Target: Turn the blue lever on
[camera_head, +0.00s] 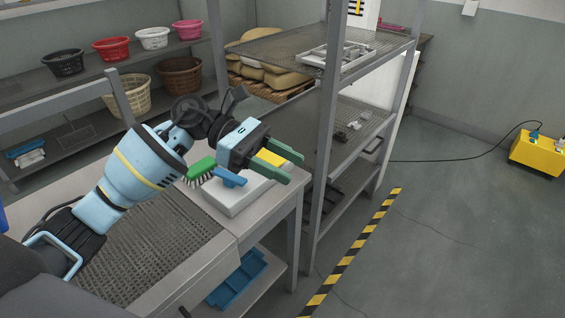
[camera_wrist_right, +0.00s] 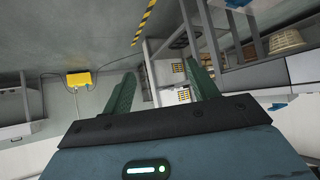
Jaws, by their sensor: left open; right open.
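My right gripper (camera_wrist_right: 160,70) is open and empty in the right wrist view; I cannot make out the lever there.
A green brush (camera_head: 198,171) is beside the unit. A metal shelf rack (camera_head: 325,120) stands close to the right of the table (camera_head: 180,265). A blue tray (camera_head: 238,279) lies below. The floor beyond the striped tape (camera_head: 362,240) is mostly clear, with a yellow box (camera_head: 540,153).

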